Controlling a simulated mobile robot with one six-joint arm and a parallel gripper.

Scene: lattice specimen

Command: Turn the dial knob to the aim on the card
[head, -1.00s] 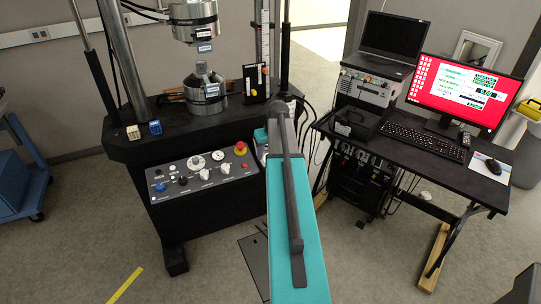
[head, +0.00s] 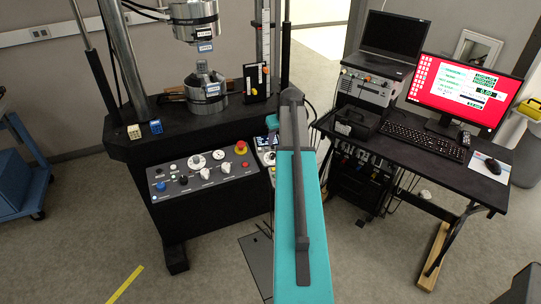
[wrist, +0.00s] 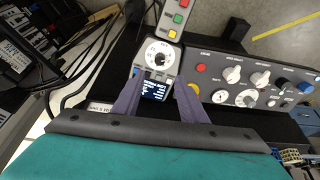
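A round white dial knob (wrist: 160,55) with marks around its rim sits on a grey control unit, above a small lit screen (wrist: 155,88). The unit's screen also shows in the head view (head: 266,142), partly covered by my arm. My gripper (wrist: 159,78) is open and empty. Its two dark fingers straddle the screen from either side, with the tips just short of the dial. I cannot tell whether they touch the unit. My gripper is not clearly visible in the head view. I cannot make out a card showing an aim.
The machine's control panel (head: 208,176) with several knobs and a red button (head: 241,148) lies left of my arm. Colored buttons (wrist: 180,10) stand beyond the dial. Black cables (wrist: 90,45) run left of it. A desk with a monitor (head: 463,93) stands at right.

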